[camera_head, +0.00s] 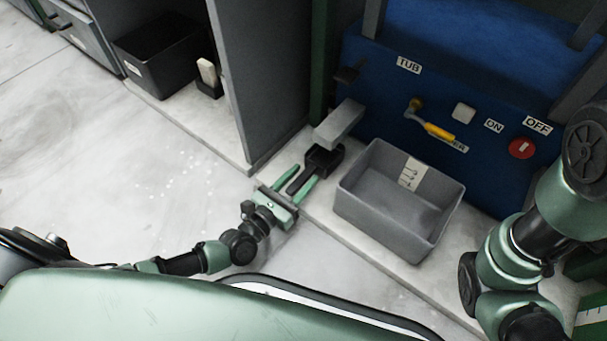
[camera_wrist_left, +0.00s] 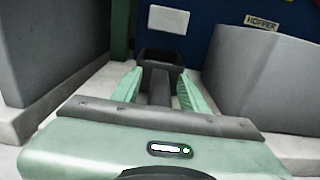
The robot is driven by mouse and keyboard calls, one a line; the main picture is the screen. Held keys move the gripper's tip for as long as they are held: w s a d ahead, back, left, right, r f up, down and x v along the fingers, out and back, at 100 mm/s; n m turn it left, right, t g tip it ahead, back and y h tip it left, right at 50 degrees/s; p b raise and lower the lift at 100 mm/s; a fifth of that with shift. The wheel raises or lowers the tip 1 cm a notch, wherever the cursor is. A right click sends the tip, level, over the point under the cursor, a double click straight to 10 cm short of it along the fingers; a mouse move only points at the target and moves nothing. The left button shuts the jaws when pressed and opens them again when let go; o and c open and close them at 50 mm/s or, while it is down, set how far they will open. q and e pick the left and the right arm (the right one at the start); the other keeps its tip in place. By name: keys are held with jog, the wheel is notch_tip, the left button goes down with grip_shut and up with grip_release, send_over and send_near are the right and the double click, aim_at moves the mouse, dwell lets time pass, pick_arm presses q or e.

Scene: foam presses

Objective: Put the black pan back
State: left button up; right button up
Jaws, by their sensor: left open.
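The black pan (camera_head: 323,158) is a small open black box with a straight handle. It sits at the foot of the blue machine, just below a grey spout (camera_head: 339,123). Its handle points toward my left gripper (camera_head: 306,173), which is open with one green finger on each side of the handle. In the left wrist view the pan (camera_wrist_left: 161,61) is straight ahead, its handle running back between the open fingers (camera_wrist_left: 159,76). A gap shows between the fingers and the handle. My right arm shows at the right edge; its gripper is out of view.
A grey tub (camera_head: 365,207) stands right of the pan, close to it. The blue machine (camera_head: 480,120) has a yellow-handled lever (camera_head: 438,131) and a red OFF button (camera_head: 521,148). A grey cabinet wall (camera_head: 262,80) rises on the left. Beyond it are a black bin (camera_head: 160,75) and a small black holder (camera_head: 210,89).

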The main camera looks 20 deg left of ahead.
aim_at(288, 193)
pick_arm(q)
jog(key=p+v, duration=0.3)
jog(key=v, duration=0.6)
jog(key=shift+s+a+r+p, duration=0.1)
jog(key=shift+s+a+p, duration=0.05)
jog(key=shift+s+p, duration=0.2)
jog(key=shift+s+a, duration=0.2)
jog(key=shift+s, duration=0.4)
